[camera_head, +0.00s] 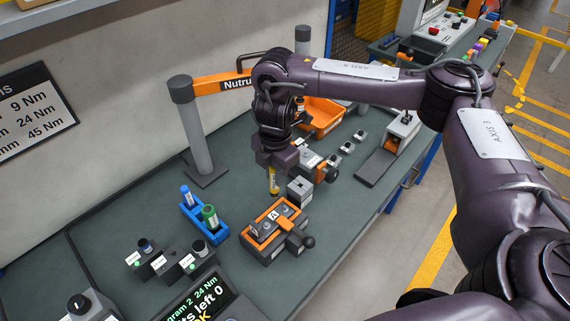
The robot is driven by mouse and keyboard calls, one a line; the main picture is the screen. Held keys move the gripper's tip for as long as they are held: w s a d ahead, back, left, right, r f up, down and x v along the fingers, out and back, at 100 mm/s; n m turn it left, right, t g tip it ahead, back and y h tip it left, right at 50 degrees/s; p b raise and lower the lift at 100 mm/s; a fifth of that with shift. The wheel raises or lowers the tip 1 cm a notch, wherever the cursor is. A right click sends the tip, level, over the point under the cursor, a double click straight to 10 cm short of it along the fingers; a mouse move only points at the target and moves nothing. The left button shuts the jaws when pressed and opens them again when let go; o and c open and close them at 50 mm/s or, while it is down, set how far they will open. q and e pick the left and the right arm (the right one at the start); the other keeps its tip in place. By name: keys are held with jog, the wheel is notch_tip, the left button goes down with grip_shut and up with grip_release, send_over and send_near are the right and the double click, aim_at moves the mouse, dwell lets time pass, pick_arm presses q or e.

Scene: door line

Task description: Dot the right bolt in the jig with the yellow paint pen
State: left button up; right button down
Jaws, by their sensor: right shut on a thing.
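My right gripper (272,168) hangs from the dark arm that comes in from the right. It is shut on the yellow paint pen (274,184), which points downward. The pen's lower end is close to the back of the jig (265,253) in this view; I cannot tell whether it touches anything. The jig is a grey block with orange parts, an "A" label and a dark knob at its right. Small grey bolts show in its top, the right one (286,210) near the pen but too small to make out clearly. My left gripper is out of view.
A blue holder (190,213) with a blue and a green pen stands left of the jig. Labelled socket stands (172,262) and a display (205,301) are in front-left. An orange bin (323,118) is behind my arm. Grey table (335,215) is clear to the right.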

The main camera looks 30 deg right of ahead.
jog(key=d+f+n+b, duration=0.1)
jog(key=d+f+n, duration=0.2)
jog(key=f+n, duration=0.3)
jog(key=n, duration=0.3)
jog(key=shift+w+n+b, duration=0.2)
jog(key=shift+n+b, duration=0.1)
jog(key=shift+b, duration=0.1)
jog(key=shift+f, duration=0.7)
dwell(0.9)
jog(key=shift+r, duration=0.15)
notch_tip(320, 180, up, 6)
jog(key=p, duration=0.5)
dwell(0.3)
dwell(0.5)
